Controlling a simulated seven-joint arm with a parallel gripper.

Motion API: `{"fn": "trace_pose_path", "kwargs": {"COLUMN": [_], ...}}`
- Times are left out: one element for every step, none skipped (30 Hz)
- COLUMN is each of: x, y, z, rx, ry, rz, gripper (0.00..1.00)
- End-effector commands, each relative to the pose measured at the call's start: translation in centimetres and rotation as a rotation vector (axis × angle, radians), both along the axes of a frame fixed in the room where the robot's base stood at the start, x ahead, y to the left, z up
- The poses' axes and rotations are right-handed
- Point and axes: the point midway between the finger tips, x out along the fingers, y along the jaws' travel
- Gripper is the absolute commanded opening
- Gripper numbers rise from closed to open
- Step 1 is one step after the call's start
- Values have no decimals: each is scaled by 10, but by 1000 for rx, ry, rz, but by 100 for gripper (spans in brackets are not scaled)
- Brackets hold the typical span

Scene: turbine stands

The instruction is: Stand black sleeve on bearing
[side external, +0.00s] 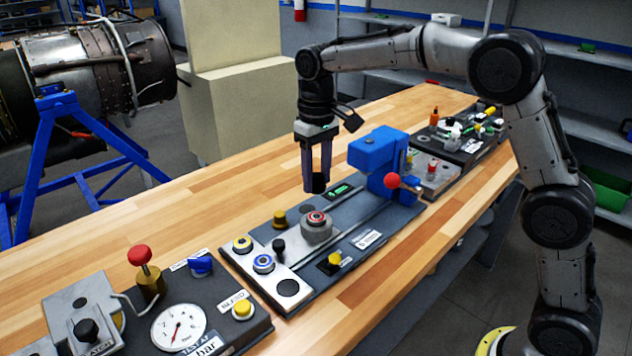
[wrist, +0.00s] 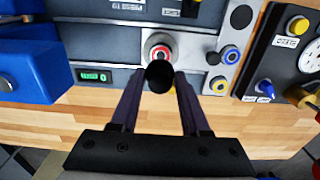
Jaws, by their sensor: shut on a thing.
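My gripper (side external: 317,176) is shut on the black sleeve (side external: 318,184) and holds it upright above the long dark panel. In the wrist view the sleeve (wrist: 160,77) is a dark round shape between the fingertips. A red-ringed bearing (side external: 316,217) sits on a grey round housing below the sleeve. In the wrist view this bearing (wrist: 159,51) shows just beyond the sleeve, partly covered by it. The sleeve is apart from it in the side view. A yellow-ringed part (side external: 243,243) and a blue-ringed part (side external: 263,263) lie on the light plate to the left.
A blue press-like block (side external: 376,155) with a red ball knob (side external: 391,181) stands right of my gripper. Black and yellow knobs stand around the housing. A gauge panel (side external: 179,327) is at the front left. Bare wooden bench (side external: 200,210) lies behind the panel.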

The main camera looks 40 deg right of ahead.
Motion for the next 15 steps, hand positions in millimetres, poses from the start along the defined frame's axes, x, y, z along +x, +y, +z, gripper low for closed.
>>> {"fn": "trace_pose_path", "kwargs": {"x": [0,0,0,0,0,0,-1,-1,0,0,0,0,0,0,0], "y": [1,1,1,1,1,1,1,1,1,1,1,1,1,1,1], "z": [-1,-3,-6,-8,-11,-15,-18,-21,-25,-29,-32,-36,-38,-41,-44], "rx": [0,0,0,0,0,0,0,0,0,0,0,0,0,0,0], "ry": [1,2,3,3,2,3,4,3,3,4,4,4,4,3,2], "rz": [3,4,4,3,3,3,3,3,3,3,3,3,3,3,3], "gripper": [0,0,0,0,0,0,0,0,0,0,0,0,0,0,0]}}
